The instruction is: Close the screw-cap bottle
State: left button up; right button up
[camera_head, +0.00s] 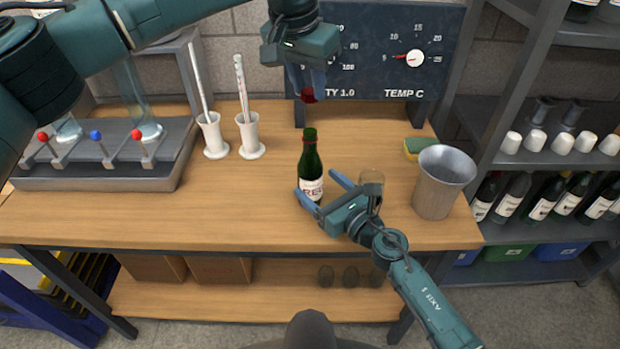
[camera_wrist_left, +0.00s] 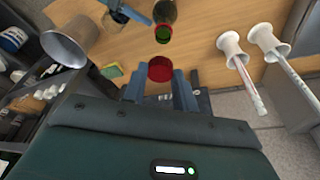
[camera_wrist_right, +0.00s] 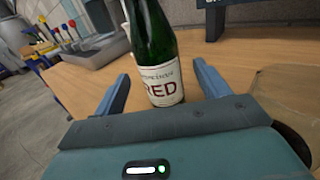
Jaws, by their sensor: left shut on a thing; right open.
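A green bottle (camera_head: 311,165) with a white label reading RED stands upright on the wooden table. Its mouth shows no cap, and its open neck also shows in the left wrist view (camera_wrist_left: 163,33). My left gripper (camera_head: 310,88) is shut on a red screw cap (camera_head: 309,96) and holds it above the bottle, apart from the mouth. The cap shows between the fingertips in the left wrist view (camera_wrist_left: 160,69). My right gripper (camera_head: 322,190) is open low at the bottle, its fingers on either side of the label. The bottle stands between these fingers in the right wrist view (camera_wrist_right: 152,55).
A glass (camera_head: 371,183) stands just behind my right gripper, with a metal bucket (camera_head: 436,185) to its right. A sponge (camera_head: 418,148) lies behind the bucket. Two white cylinders (camera_head: 250,140) with tall tubes stand left of the bottle. A gauge board (camera_head: 385,55) stands behind.

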aim_at(318, 184)
jog(key=shift+x, duration=2.2)
jog(key=c, duration=1.4)
pick_arm(q)
jog(key=shift+f, duration=2.5)
pick_arm(e)
jog(key=shift+c, duration=0.2)
